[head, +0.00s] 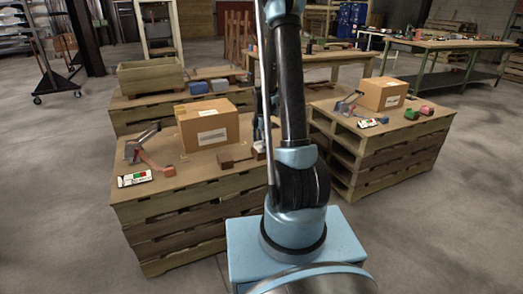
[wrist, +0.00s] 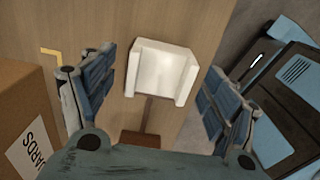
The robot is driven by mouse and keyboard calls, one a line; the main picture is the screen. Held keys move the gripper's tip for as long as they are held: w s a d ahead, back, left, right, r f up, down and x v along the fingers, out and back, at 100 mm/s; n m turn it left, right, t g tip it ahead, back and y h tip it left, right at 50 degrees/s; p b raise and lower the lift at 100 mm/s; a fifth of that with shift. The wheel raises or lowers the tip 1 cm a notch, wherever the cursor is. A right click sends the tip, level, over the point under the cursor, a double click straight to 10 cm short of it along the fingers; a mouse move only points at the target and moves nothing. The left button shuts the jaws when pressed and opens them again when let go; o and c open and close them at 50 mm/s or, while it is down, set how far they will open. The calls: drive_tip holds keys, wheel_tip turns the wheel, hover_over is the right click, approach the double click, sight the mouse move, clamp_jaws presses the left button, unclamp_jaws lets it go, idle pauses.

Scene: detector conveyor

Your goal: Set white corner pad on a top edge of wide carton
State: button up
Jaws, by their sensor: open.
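The white corner pad (wrist: 160,75) lies on the brown pallet top, between my gripper's fingers in the wrist view. My gripper (wrist: 160,64) is open above it, with one blue-padded finger on each side and a visible gap to the pad. A brown cardboard carton (head: 207,128) stands on the near pallet stack in the head view; its labelled side (wrist: 25,135) shows at the left of the wrist view. Another carton (head: 383,94) stands on the right pallet stack. In the head view my arm hides most of my gripper and the pad's surroundings.
A tape dispenser (head: 143,147) and a white-labelled item (head: 134,179) lie left of the near carton. A dark brown block (wrist: 140,138) lies near the pad. The right stack (head: 345,155) is separate, with grey floor around.

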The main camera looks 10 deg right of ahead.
drive_tip(key=shift+c, duration=0.6)
drive_tip(key=c, duration=1.1)
drive_tip(key=shift+o, duration=0.2)
